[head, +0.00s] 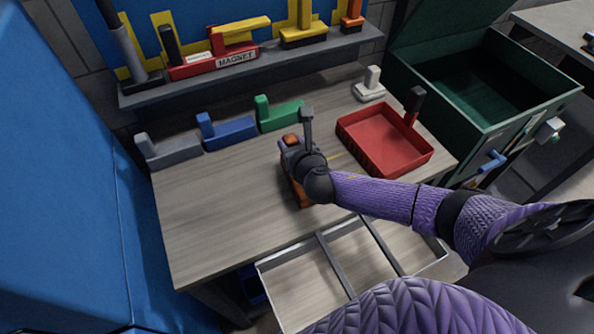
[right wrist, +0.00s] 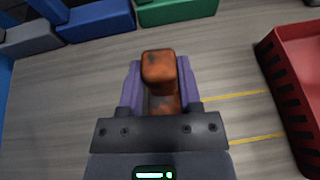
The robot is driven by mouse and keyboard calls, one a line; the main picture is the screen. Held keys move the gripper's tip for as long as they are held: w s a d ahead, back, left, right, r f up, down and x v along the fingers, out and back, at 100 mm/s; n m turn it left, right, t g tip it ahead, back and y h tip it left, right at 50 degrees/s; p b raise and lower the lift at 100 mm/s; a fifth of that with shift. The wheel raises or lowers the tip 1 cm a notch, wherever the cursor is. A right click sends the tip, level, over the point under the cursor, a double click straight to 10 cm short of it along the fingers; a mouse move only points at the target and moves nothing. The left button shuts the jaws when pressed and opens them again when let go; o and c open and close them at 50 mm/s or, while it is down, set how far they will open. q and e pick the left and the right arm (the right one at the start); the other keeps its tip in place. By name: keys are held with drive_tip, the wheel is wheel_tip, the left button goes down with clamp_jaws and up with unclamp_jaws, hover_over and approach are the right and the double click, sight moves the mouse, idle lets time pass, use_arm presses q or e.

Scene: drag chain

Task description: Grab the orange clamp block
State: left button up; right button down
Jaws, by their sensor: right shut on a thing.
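The orange clamp block (right wrist: 159,72) is worn orange with dark scuffs, and it stands between the purple fingers of my right gripper (right wrist: 160,90) in the right wrist view. The fingers are shut on it from both sides. In the head view the right gripper (head: 296,160) is over the middle of the table and hides much of the block. Parts of the orange block show at the gripper and below it in the head view (head: 301,192). I cannot tell whether the block still touches the table. My left gripper is not in view.
A red tray (head: 430,153) stands right of the gripper. Grey (head: 172,151), blue (head: 228,133) and green (head: 281,116) blocks line the table's back, with a white block (head: 369,90) farther right. An open drawer (head: 270,262) is at the front. A green bin (head: 560,92) stands right.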

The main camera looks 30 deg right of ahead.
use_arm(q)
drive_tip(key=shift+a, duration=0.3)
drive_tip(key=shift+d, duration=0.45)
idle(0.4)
